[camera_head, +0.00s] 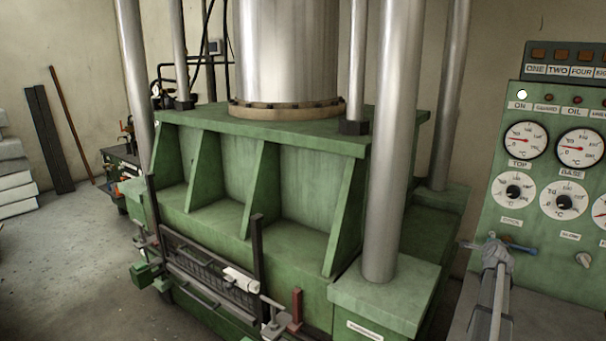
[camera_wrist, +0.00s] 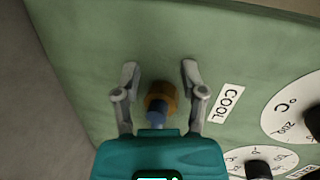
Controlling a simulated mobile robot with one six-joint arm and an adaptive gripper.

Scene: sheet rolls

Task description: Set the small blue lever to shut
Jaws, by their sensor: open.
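The small blue lever (camera_head: 523,250) is on the green control panel, below the COOL label. In the head view it points to the right, roughly level. In the wrist view the lever (camera_wrist: 156,117) shows as a blue stub on a round brass fitting (camera_wrist: 161,97). My gripper (camera_wrist: 160,75) is open, with one finger on each side of the fitting. A gap shows between each finger and the brass. The gripper's teal body hides the lower end of the lever. In the head view my gripper (camera_head: 488,241) is in front of the panel and partly covers the fitting.
Several dials (camera_head: 525,140) and knobs cover the panel (camera_head: 498,170) above and right of the lever. A white COOL label (camera_wrist: 227,103) is close to the right finger. A large green press (camera_head: 300,190) with steel columns fills the middle. Bare floor (camera_head: 70,270) lies at left.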

